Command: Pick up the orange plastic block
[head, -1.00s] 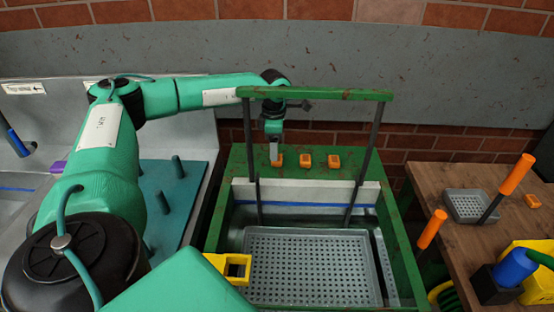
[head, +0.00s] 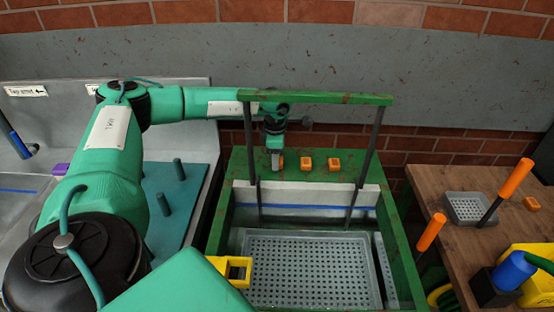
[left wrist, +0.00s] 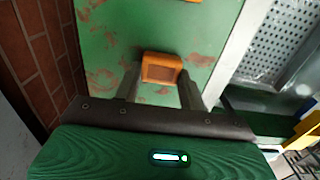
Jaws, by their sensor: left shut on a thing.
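Several orange plastic blocks are in view. In the head view, two stand in a row on the green ledge (head: 236,172), the middle block (head: 306,163) and the right block (head: 334,163). My left gripper (head: 277,163) reaches down to the ledge at the left end of this row and mostly hides a third block there. The left wrist view shows this orange block (left wrist: 161,68) between the two fingers of my left gripper (left wrist: 160,88), which is shut on it. Part of another orange block shows at that view's top edge. My right gripper is not in view.
A green frame with dark posts (head: 365,150) stands close to my left arm. A grey perforated tray (head: 308,268) lies below the ledge. A wooden table (head: 450,190) at the right holds a small grey tray (head: 470,208) and another orange block (head: 531,203).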

